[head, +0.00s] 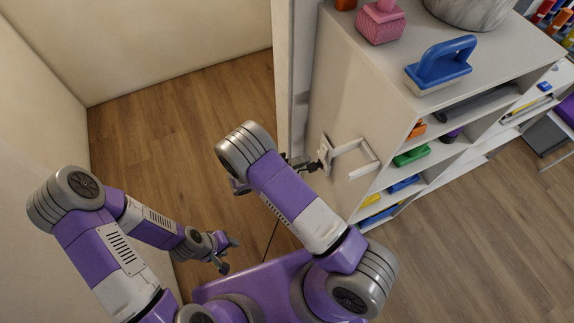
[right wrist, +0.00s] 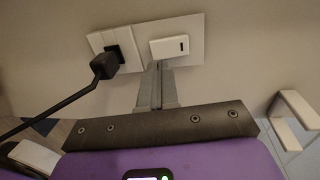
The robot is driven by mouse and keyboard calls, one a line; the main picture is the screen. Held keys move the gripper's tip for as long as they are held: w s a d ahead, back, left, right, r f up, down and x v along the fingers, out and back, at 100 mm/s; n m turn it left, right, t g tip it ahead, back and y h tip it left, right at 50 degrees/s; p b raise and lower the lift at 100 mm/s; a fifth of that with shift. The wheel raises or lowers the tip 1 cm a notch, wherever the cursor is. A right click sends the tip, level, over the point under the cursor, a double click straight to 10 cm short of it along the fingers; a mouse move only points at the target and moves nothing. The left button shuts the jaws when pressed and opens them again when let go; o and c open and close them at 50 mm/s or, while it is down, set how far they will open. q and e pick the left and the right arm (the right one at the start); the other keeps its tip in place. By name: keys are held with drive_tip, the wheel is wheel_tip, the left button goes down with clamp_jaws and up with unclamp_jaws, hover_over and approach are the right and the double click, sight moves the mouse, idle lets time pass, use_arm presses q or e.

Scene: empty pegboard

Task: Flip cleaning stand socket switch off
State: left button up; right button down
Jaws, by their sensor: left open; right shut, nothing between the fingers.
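The socket plate (right wrist: 196,58) is on the side panel of the shelf unit. In the right wrist view it holds a white rocker switch (right wrist: 170,46) on the right and a socket with a black plug (right wrist: 104,66) on the left. My right gripper (right wrist: 158,66) is shut and empty, its fingertips just below the switch; I cannot tell whether they touch. In the head view my right gripper (head: 316,166) is beside the socket plate (head: 325,148), partly hidden by its arm. My left gripper (head: 230,255) is open and empty, low over the floor.
A white bracket handle (head: 368,158) sticks out from the panel right of the socket. A black cable (right wrist: 62,104) runs down left from the plug. The shelf unit (head: 385,100) holds a blue brush (head: 442,68) on top. Wooden floor (head: 170,125) is clear at left.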

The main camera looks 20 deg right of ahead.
sight(322, 155)
drive_tip(key=shift+w+d+f, duration=0.1)
drive_tip(key=shift+d+f, duration=0.05)
drive_tip(key=shift+d, duration=0.95)
drive_tip(key=shift+w+d+f, duration=0.1)
drive_tip(key=shift+d+f, duration=0.05)
drive_tip(key=shift+d, duration=0.9)
drive_tip(key=shift+d+f+h+b, duration=0.2)
drive_tip(key=shift+f+h+b, duration=0.1)
drive_tip(key=shift+b, duration=0.2)
drive_tip(key=shift+r, duration=0.15)
drive_tip(key=s+a+f, duration=0.1)
drive_tip(key=a+f, duration=0.1)
drive_tip(key=a, duration=1.2)
